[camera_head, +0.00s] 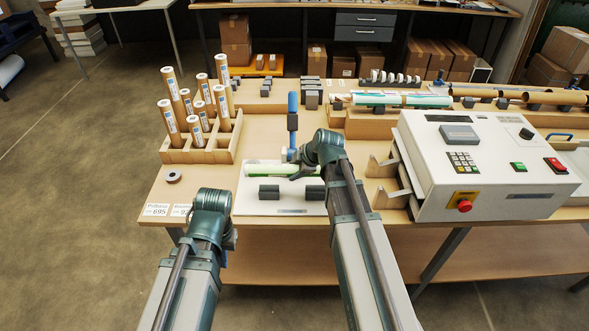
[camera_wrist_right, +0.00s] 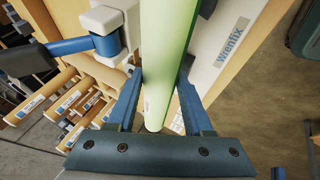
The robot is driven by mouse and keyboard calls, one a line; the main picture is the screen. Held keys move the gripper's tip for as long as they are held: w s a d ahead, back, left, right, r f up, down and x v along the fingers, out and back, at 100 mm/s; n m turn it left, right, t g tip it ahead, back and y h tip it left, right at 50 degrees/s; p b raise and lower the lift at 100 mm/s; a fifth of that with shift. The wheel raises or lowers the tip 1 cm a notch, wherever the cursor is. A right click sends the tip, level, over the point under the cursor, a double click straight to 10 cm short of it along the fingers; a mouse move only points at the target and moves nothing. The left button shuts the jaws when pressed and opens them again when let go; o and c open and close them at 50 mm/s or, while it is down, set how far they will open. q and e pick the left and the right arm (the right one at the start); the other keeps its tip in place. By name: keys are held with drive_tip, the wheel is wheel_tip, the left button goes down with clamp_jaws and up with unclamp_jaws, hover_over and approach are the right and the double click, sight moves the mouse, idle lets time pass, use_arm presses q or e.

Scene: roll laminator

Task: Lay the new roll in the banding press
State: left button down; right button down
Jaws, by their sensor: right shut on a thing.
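The new roll is a green and white roll (camera_head: 262,171), lying crosswise over the white base plate of the banding press (camera_head: 244,207). My right gripper (camera_head: 303,173) is at the roll's right part. In the right wrist view its blue fingers (camera_wrist_right: 158,92) stand on either side of the green roll (camera_wrist_right: 168,45), shut on it. The roll is behind the two dark support blocks (camera_head: 269,192), not between them; I cannot tell whether it touches the plate. The press's blue-handled lever (camera_head: 292,112) stands upright behind. My left gripper (camera_head: 229,240) hangs at the table's front edge, its jaws hidden.
A wooden rack (camera_head: 200,152) with several upright rolls stands at the left. The white laminator console (camera_head: 470,165) takes up the right side, close to my right arm. A dark ring (camera_head: 174,177) and label cards (camera_head: 157,210) lie at the front left.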

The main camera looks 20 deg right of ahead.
drive_tip(key=shift+f+b, duration=3.15)
drive_tip(key=shift+f, duration=0.45)
drive_tip(key=shift+c, duration=1.1)
unclamp_jaws()
drive_tip(key=p+v, duration=1.1)
drive_tip(key=v, duration=0.2)
drive_tip(key=shift+s+r, duration=0.25)
drive_tip(key=shift+r, duration=0.05)
drive_tip(key=shift+d, duration=0.1)
